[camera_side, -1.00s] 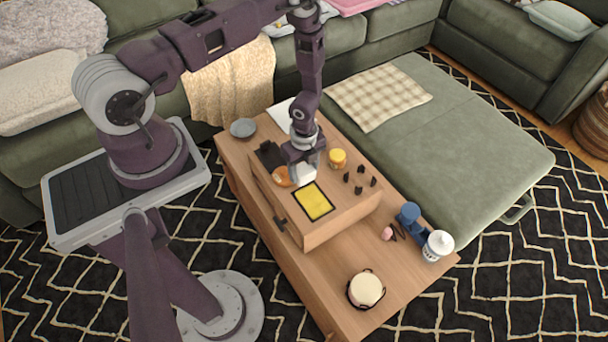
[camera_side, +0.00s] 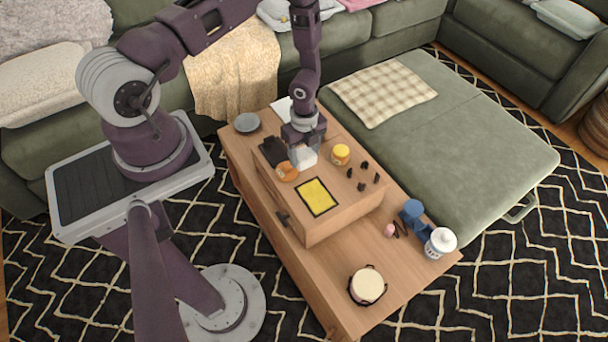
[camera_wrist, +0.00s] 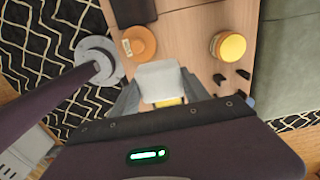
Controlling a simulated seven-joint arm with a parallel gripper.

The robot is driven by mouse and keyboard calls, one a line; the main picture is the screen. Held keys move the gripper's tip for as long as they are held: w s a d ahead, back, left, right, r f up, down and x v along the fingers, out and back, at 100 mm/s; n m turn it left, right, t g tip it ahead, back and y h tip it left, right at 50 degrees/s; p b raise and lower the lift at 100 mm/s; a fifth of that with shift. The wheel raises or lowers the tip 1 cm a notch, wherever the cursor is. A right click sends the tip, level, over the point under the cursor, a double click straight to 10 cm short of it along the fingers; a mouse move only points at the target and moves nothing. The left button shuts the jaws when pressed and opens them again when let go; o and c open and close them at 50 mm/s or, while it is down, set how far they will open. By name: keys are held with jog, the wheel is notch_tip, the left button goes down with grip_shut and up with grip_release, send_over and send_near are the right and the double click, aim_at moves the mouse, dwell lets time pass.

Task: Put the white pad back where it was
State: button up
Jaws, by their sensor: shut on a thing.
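The white pad (camera_side: 306,157) is between the fingers of my gripper (camera_side: 305,152), above the wooden box on the table. In the wrist view the pad (camera_wrist: 162,80) sits between the two grey fingers of my gripper (camera_wrist: 160,92), which are shut on it. A yellow rectangle with a black border (camera_side: 318,197) lies on the box top, in front of the gripper in the side view. In the wrist view a small part of something yellow (camera_wrist: 168,102) shows below the pad. I cannot tell whether the pad touches the box top.
An orange round object (camera_side: 287,171) lies left of the gripper and a yellow-lidded jar (camera_side: 341,154) stands right of it. Several small black pieces (camera_side: 363,178) stand near the jar. A black item (camera_side: 272,151) lies behind the orange one. A white-topped drum (camera_side: 367,285) sits at the table's near end.

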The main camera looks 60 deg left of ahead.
jog(key=s+a+r, duration=0.2)
jog(key=a+r, duration=0.1)
jog(key=a, duration=0.7)
send_over(280, 157)
notch_tip(280, 157, down, 9)
jog(key=shift+f, duration=0.25)
jog(key=shift+f, duration=0.6)
jog(key=o, duration=1.2)
